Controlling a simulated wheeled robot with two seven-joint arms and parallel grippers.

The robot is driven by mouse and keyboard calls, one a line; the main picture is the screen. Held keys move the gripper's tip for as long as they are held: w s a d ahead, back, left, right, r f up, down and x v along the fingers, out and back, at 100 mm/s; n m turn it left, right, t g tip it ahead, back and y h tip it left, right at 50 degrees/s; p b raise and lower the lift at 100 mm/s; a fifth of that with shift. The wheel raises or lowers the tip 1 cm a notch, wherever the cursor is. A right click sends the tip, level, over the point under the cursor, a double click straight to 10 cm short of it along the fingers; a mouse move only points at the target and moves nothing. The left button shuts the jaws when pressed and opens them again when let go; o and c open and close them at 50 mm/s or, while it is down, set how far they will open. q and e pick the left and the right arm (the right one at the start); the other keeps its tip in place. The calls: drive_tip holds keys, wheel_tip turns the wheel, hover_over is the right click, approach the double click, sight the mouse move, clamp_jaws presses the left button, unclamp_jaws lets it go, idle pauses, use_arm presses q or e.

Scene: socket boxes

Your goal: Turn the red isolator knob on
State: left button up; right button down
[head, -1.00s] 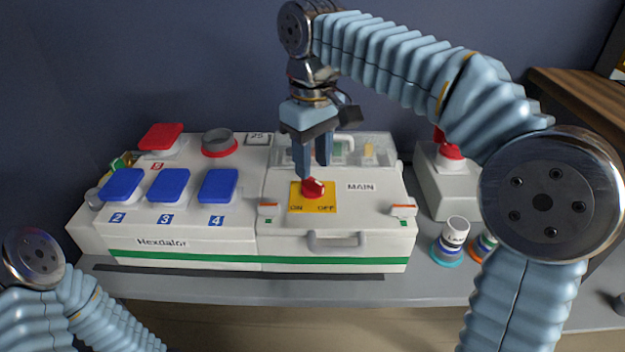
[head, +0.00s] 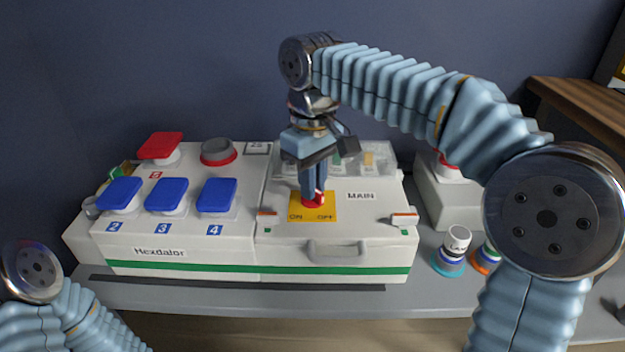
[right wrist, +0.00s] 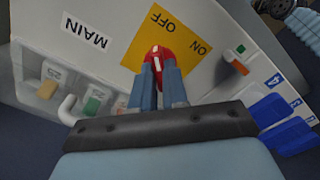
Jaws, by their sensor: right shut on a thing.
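The red isolator knob (head: 312,204) sits on a yellow plate (head: 327,214) marked ON at left and OFF at right, on the white MAIN box. My right gripper (head: 315,193) points down, and its fingers close on the knob, partly hiding it. In the right wrist view the knob (right wrist: 158,55) shows between and just beyond the fingertips of the right gripper (right wrist: 159,72). Its long axis and white mark line up roughly toward OFF. Only part of my left arm shows at the lower left; its gripper is out of view.
Left of the knob are blue switches (head: 167,195), a red switch (head: 160,147) and a grey round knob with a red base (head: 219,151). A handle (head: 338,251) is on the MAIN box's front. Small containers (head: 453,250) stand at right on the grey table (head: 240,296).

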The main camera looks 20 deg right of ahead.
drive_tip(key=shift+r+m+p, duration=0.15)
drive_tip(key=shift+m+p, duration=0.8)
drive_tip(key=shift+m, duration=0.15)
drive_tip(key=m+p, duration=0.1)
drive_tip(key=m, duration=0.1)
drive_tip(key=shift+m+p, duration=0.35)
drive_tip(key=shift+m, duration=0.05)
drive_tip(key=m+p, duration=0.2)
drive_tip(key=m, duration=0.1)
drive_tip(key=shift+m, duration=0.3)
drive_tip(key=m+p, duration=0.2)
drive_tip(key=m, duration=0.3)
drive_tip(key=shift+m+p, duration=0.6)
drive_tip(key=shift+m, duration=1.5)
drive_tip(key=c, duration=1.1)
unclamp_jaws()
drive_tip(key=shift+c, duration=0.2)
